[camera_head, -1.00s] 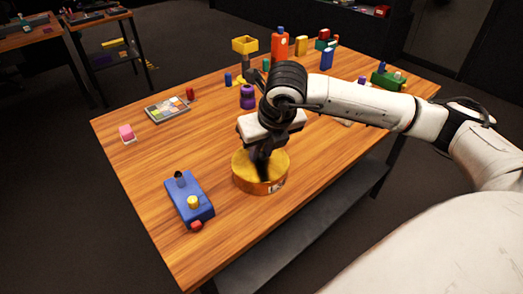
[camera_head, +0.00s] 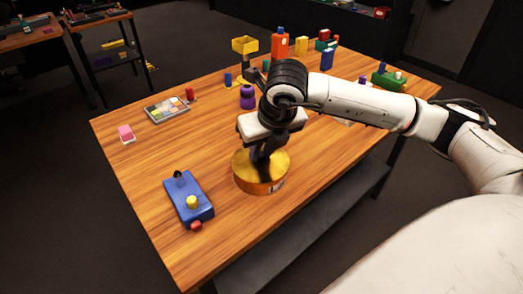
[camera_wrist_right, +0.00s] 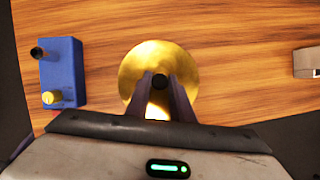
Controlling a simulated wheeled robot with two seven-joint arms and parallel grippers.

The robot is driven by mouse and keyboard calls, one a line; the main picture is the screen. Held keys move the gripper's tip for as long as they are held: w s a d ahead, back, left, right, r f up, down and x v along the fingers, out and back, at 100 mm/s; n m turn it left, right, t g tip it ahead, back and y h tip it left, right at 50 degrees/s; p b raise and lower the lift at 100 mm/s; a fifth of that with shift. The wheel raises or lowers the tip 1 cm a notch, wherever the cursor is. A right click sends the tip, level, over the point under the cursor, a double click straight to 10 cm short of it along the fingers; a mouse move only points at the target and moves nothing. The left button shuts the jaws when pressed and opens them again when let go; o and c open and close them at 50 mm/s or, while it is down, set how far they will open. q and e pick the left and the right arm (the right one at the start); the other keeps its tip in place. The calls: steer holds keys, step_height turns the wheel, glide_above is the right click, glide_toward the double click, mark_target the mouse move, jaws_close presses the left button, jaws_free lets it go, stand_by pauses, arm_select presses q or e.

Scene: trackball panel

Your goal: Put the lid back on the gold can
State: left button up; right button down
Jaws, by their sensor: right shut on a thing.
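The gold can (camera_head: 262,187) stands on the wooden table near its front edge. A round gold lid (camera_wrist_right: 133,75) with a small black knob (camera_wrist_right: 159,81) covers the can's top; in the head view no gap shows between them, though the arm hides part of the top. My right gripper (camera_head: 260,160) points down over the can. In the wrist view its fingers (camera_wrist_right: 160,84) are shut on the black knob. My left gripper is not in view.
A blue panel (camera_head: 186,201) with a black stick, yellow knob and red button lies left of the can. A purple object (camera_head: 247,97) and a grey tray (camera_head: 167,110) stand farther back. The tabletop between the panel and can is clear.

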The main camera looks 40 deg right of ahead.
steer(key=c, duration=1)
jaws_free()
steer(key=shift+r, duration=0.1)
steer(key=shift+r+p, duration=1.95)
steer(key=shift+r, duration=1.5)
jaws_close()
